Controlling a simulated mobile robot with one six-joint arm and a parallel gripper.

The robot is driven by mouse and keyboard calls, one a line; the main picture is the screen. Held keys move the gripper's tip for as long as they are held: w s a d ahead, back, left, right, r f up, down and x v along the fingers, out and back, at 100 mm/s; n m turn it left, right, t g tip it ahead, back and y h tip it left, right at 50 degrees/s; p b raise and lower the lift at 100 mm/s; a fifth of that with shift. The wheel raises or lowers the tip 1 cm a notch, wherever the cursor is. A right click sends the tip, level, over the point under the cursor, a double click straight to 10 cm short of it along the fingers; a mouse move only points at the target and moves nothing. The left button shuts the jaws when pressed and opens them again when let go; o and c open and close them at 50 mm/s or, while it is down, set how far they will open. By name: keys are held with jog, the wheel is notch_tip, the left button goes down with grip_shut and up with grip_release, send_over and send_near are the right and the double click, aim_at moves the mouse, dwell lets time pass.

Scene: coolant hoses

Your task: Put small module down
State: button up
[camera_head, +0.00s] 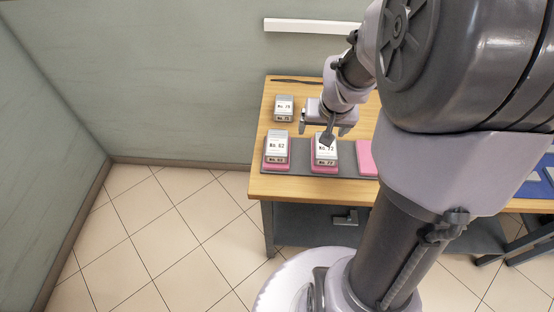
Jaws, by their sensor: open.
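A small white and grey module (284,104) with a number label stands at the back left of the wooden table, off the dark mat. A larger module marked No. 62 (277,146) stands on a pink base at the left of the mat. Another labelled module (325,154) stands on a pink base to its right. My gripper (323,128) is open, just behind and above this right module, and partly covers its top. I cannot tell whether the fingers touch it. No module shows held in the jaws.
The dark mat (304,161) lies along the front of the wooden table (258,122). A bare pink pad (367,158) lies on it at the right, partly behind my arm. A thin dark strip (297,81) lies at the back edge. A shelf (300,224) is below.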

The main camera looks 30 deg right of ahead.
jog(key=s+a+r+y, duration=0.1)
jog(key=s+a+r, duration=0.3)
jog(key=a, duration=0.4)
jog(key=s+a+r+n+t+y, duration=0.1)
jog(key=s+a+r, duration=0.3)
jog(key=a, duration=0.4)
jog(key=s+a+r+y, duration=0.2)
jog(key=s+a+r, duration=0.2)
jog(key=s+a, duration=0.2)
jog(key=a, duration=0.2)
jog(key=shift+a+r+n+t, duration=0.3)
jog(key=shift+a+r+n, duration=0.05)
jog(key=shift+r+n, duration=0.05)
